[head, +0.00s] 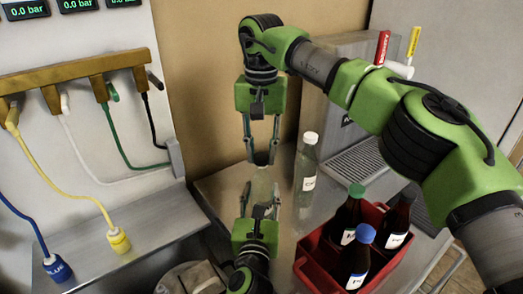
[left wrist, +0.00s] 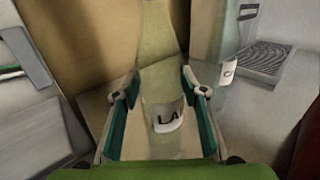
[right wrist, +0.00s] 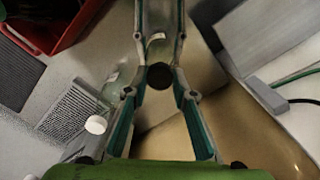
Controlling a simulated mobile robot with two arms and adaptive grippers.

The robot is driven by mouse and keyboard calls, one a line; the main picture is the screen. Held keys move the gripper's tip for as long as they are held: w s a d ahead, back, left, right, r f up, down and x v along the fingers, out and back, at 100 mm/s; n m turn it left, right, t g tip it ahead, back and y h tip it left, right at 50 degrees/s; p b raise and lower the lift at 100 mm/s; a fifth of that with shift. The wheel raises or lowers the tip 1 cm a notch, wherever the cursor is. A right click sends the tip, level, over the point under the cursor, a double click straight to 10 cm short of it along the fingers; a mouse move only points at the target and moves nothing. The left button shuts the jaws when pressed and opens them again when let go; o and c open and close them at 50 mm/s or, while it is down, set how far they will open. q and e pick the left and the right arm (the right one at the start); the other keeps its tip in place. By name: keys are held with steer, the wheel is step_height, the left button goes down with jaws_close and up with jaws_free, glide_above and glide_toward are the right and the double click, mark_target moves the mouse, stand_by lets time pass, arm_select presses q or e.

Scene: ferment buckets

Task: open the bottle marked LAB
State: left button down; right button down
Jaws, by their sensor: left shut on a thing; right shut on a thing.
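The pale, clear bottle (left wrist: 158,75) with a white label reading "LA" (left wrist: 167,118) stands upright between the fingers of my left gripper (left wrist: 160,92). In the head view my left gripper (head: 260,208) is shut around the bottle (head: 262,186) from below. My right gripper (head: 261,160) points down from above, its fingertips at the bottle's top. In the right wrist view a black cap (right wrist: 160,76) sits between the fingertips of my right gripper (right wrist: 157,94), which is shut on it. I cannot tell whether the cap still touches the bottle neck.
A clear bottle with a white cap (head: 308,165) stands close to the right on the steel counter. A red crate (head: 312,262) with dark bottles, one green-capped (head: 348,222) and one blue-capped (head: 358,258), is at lower right. Hoses hang from a rail (head: 70,72) at left.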

mark_target(262, 156)
steer(key=shift+r, duration=0.25)
steer(key=shift+r, duration=0.9)
steer(key=shift+r, duration=2)
arm_select(q)
steer(key=c, duration=1.2)
jaws_free()
